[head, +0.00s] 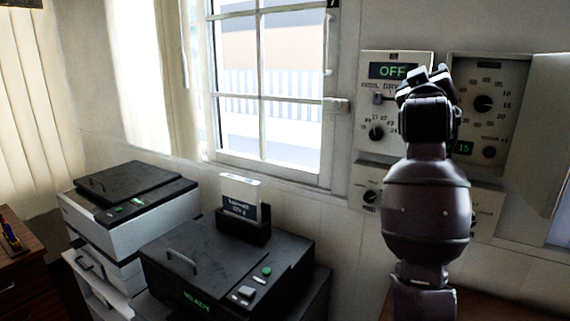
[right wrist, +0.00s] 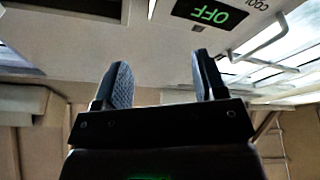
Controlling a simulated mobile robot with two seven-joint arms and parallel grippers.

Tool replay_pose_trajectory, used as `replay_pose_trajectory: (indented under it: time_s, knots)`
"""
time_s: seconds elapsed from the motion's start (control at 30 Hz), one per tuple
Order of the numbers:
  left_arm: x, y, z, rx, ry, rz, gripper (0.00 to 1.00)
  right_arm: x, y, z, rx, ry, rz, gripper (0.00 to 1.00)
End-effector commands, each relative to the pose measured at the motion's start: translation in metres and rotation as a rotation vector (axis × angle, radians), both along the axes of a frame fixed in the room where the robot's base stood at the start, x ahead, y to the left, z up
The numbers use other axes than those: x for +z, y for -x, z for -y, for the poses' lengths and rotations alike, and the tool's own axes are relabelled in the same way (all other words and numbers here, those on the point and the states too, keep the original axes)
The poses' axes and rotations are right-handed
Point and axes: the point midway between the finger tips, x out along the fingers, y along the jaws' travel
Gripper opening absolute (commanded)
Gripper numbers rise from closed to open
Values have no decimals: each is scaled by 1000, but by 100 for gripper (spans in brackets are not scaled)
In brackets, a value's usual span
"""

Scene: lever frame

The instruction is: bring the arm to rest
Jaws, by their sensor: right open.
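My right arm reaches up at the right of the head view, in front of a wall panel (head: 396,62) whose display (head: 393,71) reads OFF in green. My right gripper (head: 426,76) is at the arm's top, near that panel, and hides part of it. In the right wrist view the right gripper (right wrist: 160,84) has its two fingers apart with nothing between them. The OFF display (right wrist: 209,13) shows upside down beyond the fingers. I cannot tell how far the fingers are from the panel. My left gripper is not in view.
An open cabinet door (head: 540,135) stands out at the right of the panels. A dial (head: 484,103) and a green readout sit right of the gripper. Two machines, one with a black lid (head: 215,250) and one white-sided (head: 140,235), stand below the window (head: 265,85).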

Motion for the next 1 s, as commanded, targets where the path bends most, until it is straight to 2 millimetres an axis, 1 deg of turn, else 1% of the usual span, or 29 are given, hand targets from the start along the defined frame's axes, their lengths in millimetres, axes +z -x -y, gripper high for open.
replay_pose_trajectory:
  time_s: [0.03, 0.17, 0.37, 0.4, 0.47, 0.5, 0.57, 0.6, 0.67, 0.7, 0.77, 0.8, 0.87, 0.9, 0.97, 1.0]
  knots:
    - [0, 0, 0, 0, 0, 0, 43, -15, -2, -3, 35, -8, 11, 65]
    - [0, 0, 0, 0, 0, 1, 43, -54, -4, -13, 140, -44, 41, 65]
    - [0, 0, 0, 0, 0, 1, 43, -141, 2, -25, 300, -129, 34, 65]
    - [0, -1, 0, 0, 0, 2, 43, -159, 5, -27, 327, -147, 27, 65]
    - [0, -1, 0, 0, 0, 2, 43, -187, 11, -28, 362, -177, 11, 65]
    - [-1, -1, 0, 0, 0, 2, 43, -206, 15, -29, 384, -197, -1, 65]
    - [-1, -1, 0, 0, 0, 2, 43, -234, 23, -31, 413, -227, -23, 65]
    - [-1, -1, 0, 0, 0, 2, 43, -252, 29, -31, 429, -248, -38, 65]
    - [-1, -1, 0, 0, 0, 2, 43, -280, 39, -32, 452, -278, -63, 65]
    - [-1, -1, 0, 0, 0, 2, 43, -299, 46, -32, 464, -298, -82, 65]
    - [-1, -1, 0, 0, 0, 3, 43, -326, 59, -32, 480, -329, -111, 65]
    - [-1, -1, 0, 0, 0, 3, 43, -345, 68, -32, 488, -348, -133, 65]
    - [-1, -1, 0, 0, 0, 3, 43, -372, 82, -31, 496, -376, -167, 65]
    - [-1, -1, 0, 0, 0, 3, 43, -390, 93, -31, 500, -396, -192, 65]
    - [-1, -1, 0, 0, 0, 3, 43, -417, 110, -30, 501, -420, -232, 65]
    - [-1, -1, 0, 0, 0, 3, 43, -434, 122, -30, 502, -436, -260, 65]
